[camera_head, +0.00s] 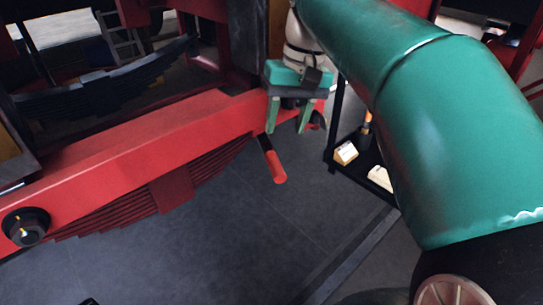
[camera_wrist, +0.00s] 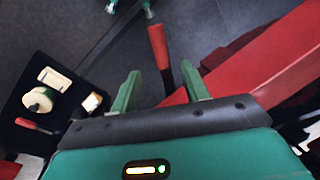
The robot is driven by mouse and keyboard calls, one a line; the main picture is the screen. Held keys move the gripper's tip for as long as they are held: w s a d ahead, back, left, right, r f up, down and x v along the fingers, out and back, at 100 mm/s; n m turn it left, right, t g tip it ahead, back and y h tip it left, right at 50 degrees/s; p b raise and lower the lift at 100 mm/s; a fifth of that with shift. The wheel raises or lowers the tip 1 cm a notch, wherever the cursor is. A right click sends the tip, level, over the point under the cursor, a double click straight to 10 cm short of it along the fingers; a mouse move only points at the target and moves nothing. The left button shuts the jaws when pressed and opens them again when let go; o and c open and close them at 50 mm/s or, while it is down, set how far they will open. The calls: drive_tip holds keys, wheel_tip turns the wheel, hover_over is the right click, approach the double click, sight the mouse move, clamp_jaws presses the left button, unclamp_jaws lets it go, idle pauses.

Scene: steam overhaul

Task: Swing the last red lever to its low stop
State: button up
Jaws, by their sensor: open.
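The red lever (camera_head: 272,160) has a red grip on a short dark shaft. In the head view it hangs down and slants to the right, below the end of the red beam. My gripper (camera_head: 288,124) is open and empty, with its two green fingers pointing down, just above and to the right of the lever. In the wrist view the lever's grip (camera_wrist: 158,45) lies beyond the gap between my open fingers (camera_wrist: 160,78), and its dark shaft runs down toward that gap. I cannot tell whether a finger touches the lever. The shaft's pivot is hidden.
A long red beam (camera_head: 130,145) with a leaf spring (camera_head: 175,188) under it runs along the left. A low dark shelf (camera_head: 357,168) with small boxes stands right of the gripper; the wrist view shows it (camera_wrist: 62,78) at left. The dark floor (camera_head: 215,235) below the lever is clear.

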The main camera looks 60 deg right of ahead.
sight(276, 162)
drive_tip(key=f, duration=0.3)
drive_tip(key=a+f, duration=0.1)
drive_tip(key=f, duration=0.2)
drive_tip(key=w+f, duration=0.1)
drive_tip(key=f, duration=0.2)
drive_tip(key=shift+a+f, duration=0.15)
drive_tip(key=shift+a, duration=0.05)
clamp_jaws()
